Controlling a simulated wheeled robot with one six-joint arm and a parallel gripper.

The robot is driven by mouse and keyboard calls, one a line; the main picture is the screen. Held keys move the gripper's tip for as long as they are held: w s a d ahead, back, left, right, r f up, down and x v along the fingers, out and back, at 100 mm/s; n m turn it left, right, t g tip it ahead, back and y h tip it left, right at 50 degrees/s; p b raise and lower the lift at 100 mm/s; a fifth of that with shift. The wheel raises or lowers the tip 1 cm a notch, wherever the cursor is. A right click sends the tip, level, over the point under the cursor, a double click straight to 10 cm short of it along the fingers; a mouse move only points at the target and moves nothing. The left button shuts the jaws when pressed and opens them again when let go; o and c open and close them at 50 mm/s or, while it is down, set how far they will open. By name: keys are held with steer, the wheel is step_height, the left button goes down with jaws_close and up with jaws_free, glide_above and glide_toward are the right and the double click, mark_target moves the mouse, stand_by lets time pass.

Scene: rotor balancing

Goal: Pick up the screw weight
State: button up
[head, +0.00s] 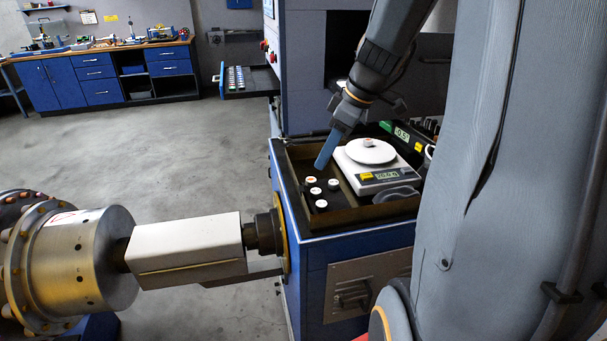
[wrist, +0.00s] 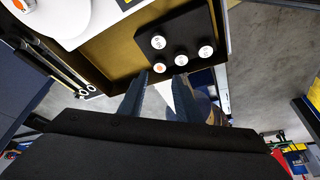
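Several small screw weights with round white caps stand in a black holder (wrist: 186,28) in the wrist view. The nearest weight (wrist: 159,68) has an orange mark and lies just beyond my fingertips; others are the weights at the middle (wrist: 181,60), right (wrist: 205,51) and far left (wrist: 158,42). The same group of weights (head: 321,204) shows in the head view. My gripper (wrist: 160,76) is open, its two dark blue fingers apart with nothing held between them. In the head view my gripper (head: 320,166) points down above the tray, close to the weights; its fingers overlap there.
The brown tray (head: 375,214) has raised walls. A scale (head: 375,178) with a round white pan stands right of my gripper, with a small piece (head: 370,143) on the pan. A large metal rotor (head: 85,260) is at left. Wrenches (wrist: 52,60) lie left in the wrist view.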

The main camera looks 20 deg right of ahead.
mark_target(311, 180)
steer(key=shift+p+x, duration=0.7)
steer(key=shift+x, duration=1.15)
steer(key=shift+p+x, duration=0.7)
steer(key=shift+x, duration=1.3)
steer(key=shift+w+a, duration=0.1)
steer(key=shift+c, duration=0.5)
jaws_close()
